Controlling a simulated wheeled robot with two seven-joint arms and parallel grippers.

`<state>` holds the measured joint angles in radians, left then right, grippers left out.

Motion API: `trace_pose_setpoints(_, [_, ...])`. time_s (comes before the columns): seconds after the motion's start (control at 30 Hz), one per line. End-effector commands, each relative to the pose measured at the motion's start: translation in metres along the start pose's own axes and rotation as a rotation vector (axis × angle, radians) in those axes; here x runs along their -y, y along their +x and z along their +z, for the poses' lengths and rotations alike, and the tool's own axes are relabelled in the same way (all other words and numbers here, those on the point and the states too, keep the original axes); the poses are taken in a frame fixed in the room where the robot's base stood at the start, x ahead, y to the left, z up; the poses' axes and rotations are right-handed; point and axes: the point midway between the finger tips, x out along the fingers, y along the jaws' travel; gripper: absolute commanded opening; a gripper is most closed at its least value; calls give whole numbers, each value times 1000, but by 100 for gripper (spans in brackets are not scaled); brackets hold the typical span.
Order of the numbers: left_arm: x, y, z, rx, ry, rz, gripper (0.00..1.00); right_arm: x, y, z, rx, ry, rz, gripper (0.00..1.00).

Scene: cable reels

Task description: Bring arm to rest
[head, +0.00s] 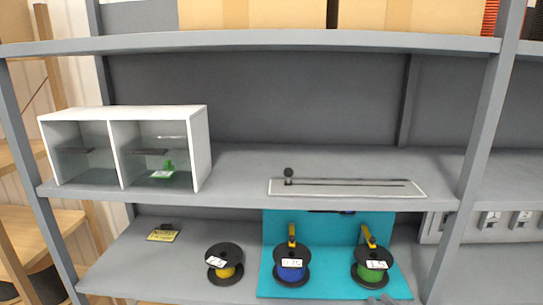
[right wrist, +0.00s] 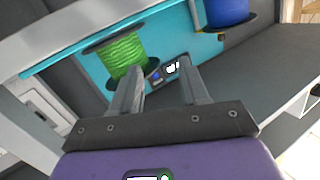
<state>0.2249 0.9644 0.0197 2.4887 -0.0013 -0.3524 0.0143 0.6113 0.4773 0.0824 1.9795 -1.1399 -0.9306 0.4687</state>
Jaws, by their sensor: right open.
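My right gripper (right wrist: 163,88) is open and empty in the right wrist view. Its two fingers stand apart in front of the turquoise stand, close to the green reel (right wrist: 124,55). In the head view only grey tips of the right gripper (head: 381,300) show at the bottom edge, just below the green reel (head: 372,267). The green reel sits on the turquoise stand (head: 330,285) beside a blue reel (head: 291,267). The blue reel also shows in the right wrist view (right wrist: 226,12). My left gripper is not in view.
A yellow reel (head: 224,264) stands left of the stand on the lower shelf. The upper shelf holds a white two-bay cabinet (head: 203,150) and a flat slotted plate (head: 347,187). A shelf upright (head: 473,150) stands to the right. Cardboard boxes (head: 255,14) sit on top.

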Motion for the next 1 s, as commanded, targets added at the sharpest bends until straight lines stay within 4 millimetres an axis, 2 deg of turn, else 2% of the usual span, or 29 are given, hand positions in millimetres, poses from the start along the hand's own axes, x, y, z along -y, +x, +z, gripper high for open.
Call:
trace_pose_setpoints(0.03, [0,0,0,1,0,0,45,5,5,18,30,37,15,44])
trace_pose_setpoints(0.17, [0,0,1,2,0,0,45,20,14,68,130,136,65,44])
trace_pose_setpoints(0.27, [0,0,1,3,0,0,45,40,16,118,243,223,105,44])
trace_pose_setpoints(0.33, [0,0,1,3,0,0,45,60,12,160,350,288,135,44])
trace_pose_setpoints(0.4, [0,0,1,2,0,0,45,86,1,206,482,353,163,44])
trace_pose_setpoints(0.47, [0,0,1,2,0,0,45,110,-14,243,601,403,185,44])
trace_pose_setpoints(0.5, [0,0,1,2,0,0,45,126,-27,266,684,432,198,44])
trace_pose_setpoints(0.6, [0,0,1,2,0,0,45,166,-65,314,886,493,223,44])
trace_pose_setpoints(0.7, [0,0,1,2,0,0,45,200,-104,347,1062,536,242,44])
trace_pose_setpoints(0.8, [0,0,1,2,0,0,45,224,-136,366,1193,561,255,44])
trace_pose_setpoints(0.9, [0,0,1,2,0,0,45,238,-157,375,1271,576,264,44])
trace_pose_setpoints(1.0, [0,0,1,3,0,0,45,242,-165,378,1300,582,270,44])
